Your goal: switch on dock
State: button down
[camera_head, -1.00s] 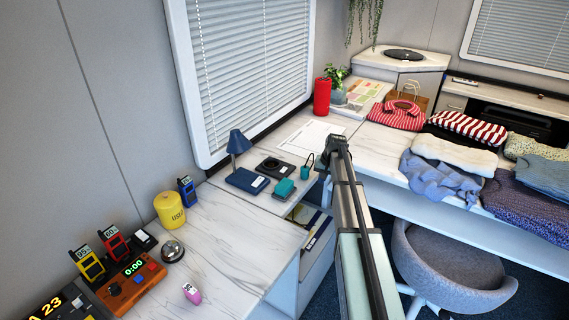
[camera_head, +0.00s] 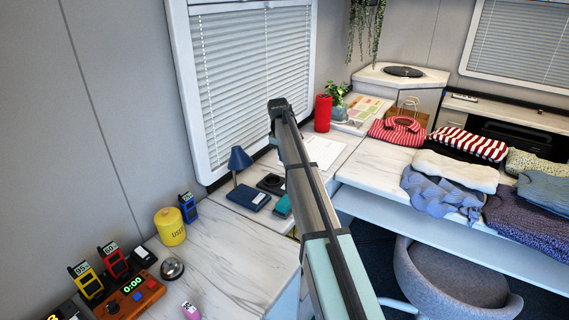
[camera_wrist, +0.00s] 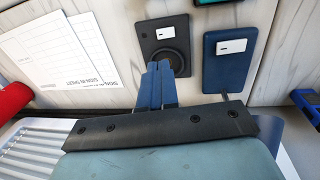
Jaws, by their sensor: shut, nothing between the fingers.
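No thing in view is plainly labelled as the dock. A black pad with a round disc and a white label (camera_head: 271,184) lies on the desk behind the blue lamp's base; the pad also shows in the wrist view (camera_wrist: 177,22). The blue lamp (camera_head: 240,160) stands on a flat blue base with a white label (camera_wrist: 231,68). My gripper (camera_wrist: 160,67) is shut and empty, its two blue fingers together. In the wrist view they overlap the pad's disc and hide part of it; whether they touch it I cannot tell.
A teal item (camera_head: 282,206) lies at the desk edge beside the lamp base. Paper sheets (camera_wrist: 65,50) lie on the other side of the pad. A red cylinder (camera_head: 323,113) stands farther back, and a yellow canister (camera_head: 170,226) near the wall. The window blind (camera_head: 255,80) rises behind.

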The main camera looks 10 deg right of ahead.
jog(key=f, duration=0.4)
jog(key=w+d+f, duration=0.1)
jog(key=f, duration=0.7)
jog(key=shift+w+d+f, duration=0.15)
jog(key=shift+f, duration=0.15)
